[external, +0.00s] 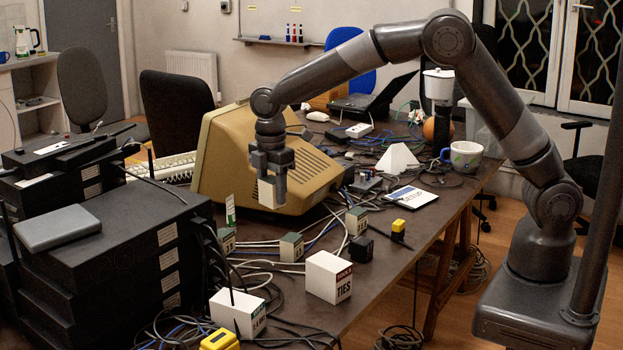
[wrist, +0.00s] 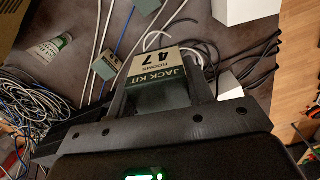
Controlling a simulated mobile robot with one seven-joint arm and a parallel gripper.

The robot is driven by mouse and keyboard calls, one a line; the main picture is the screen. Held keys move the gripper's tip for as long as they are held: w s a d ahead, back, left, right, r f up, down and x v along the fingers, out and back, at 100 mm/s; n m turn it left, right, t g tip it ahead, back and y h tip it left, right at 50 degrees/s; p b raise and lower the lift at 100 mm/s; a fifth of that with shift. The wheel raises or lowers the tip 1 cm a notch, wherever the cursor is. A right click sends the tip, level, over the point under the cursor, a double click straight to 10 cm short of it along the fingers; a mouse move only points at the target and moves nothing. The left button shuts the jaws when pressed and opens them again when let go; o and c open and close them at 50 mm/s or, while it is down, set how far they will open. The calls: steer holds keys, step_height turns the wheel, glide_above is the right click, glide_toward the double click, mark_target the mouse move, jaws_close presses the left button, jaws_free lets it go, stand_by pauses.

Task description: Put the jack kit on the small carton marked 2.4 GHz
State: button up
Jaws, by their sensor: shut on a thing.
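My gripper (external: 268,180) is shut on the jack kit, a small box with a pale face in the external view (external: 267,194). In the wrist view the jack kit (wrist: 160,70) shows a green band lettered JACK KIT and a pale face reading ROOMS 47, between the two fingers. It is held in the air in front of the beige monitor. A small white carton (external: 238,312) with a green-edged label stands near the table's front; its marking is too small to read surely, but looks like 2.4 GHz. In the wrist view the carton (wrist: 229,86) is partly hidden behind a finger.
A larger white box marked TIES (external: 328,278) stands right of the carton. A yellow device (external: 219,341) is in front of it. Small green-and-pale boxes (external: 291,247) stand among cables behind. Stacked black units (external: 115,255) rise at left; the beige monitor (external: 230,150) is behind.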

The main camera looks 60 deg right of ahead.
steer(key=s+a+r+n, duration=0.15)
steer(key=s+a, duration=0.45)
steer(key=a, duration=0.6)
glide_above(236, 300)
steer(key=shift+n, duration=0.45)
step_height(236, 300, down, 7)
steer(key=shift+s+f, duration=0.1)
steer(key=shift+f, duration=2.1)
steer(key=shift+f, duration=0.15)
steer(key=o, duration=1)
steer(key=shift+o, duration=0.2)
